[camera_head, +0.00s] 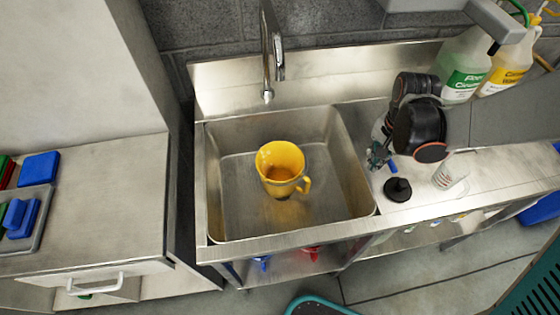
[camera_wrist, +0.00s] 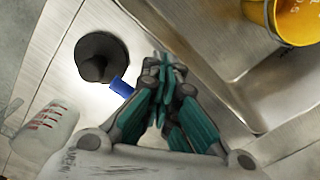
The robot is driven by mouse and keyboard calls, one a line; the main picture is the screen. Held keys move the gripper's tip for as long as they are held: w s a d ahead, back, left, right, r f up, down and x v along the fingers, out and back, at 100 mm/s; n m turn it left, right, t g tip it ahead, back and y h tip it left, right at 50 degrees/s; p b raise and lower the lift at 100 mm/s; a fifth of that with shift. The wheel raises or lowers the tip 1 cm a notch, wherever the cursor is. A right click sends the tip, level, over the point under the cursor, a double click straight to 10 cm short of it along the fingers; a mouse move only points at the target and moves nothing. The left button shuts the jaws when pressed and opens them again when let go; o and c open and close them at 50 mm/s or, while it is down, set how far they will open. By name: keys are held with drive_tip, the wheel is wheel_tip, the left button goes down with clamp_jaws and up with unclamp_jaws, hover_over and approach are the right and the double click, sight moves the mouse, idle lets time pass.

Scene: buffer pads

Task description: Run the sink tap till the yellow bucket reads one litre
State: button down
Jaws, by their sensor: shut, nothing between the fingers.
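The yellow bucket (camera_head: 270,183) stands upright in the steel sink basin (camera_head: 230,215), its handle to the right. Its inside looks yellow to amber; I cannot read a level. Part of it shows at the top right of the wrist view (camera_wrist: 258,12). The chrome tap (camera_head: 279,60) rises behind the basin, its spout end above and behind the bucket. No stream shows. A blue handle (camera_head: 262,263) and a red handle (camera_head: 311,253) show under the sink's front edge. My gripper (camera_head: 378,158) is shut and empty over the counter, right of the basin, apart from the bucket (camera_wrist: 165,65).
A black knobbed stopper-like object (camera_head: 397,189), a small blue piece (camera_wrist: 122,87) and a clear vessel with red marks (camera_head: 452,172) are near my gripper. A side counter (camera_head: 100,205) with blue pads is left.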

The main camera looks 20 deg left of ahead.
sight(393, 163)
drive_tip(key=shift+w+d, duration=0.25)
drive_tip(key=shift+d, duration=0.85)
drive_tip(key=shift+w+d, duration=0.25)
drive_tip(key=shift+d, duration=0.25)
drive_tip(key=shift+w+d, duration=0.25)
drive_tip(key=shift+d, duration=0.2)
drive_tip(key=shift+w+d+b, duration=0.35)
drive_tip(key=shift+w+d, duration=0.4)
drive_tip(key=shift+d, duration=0.05)
drive_tip(key=shift+w, duration=0.15)
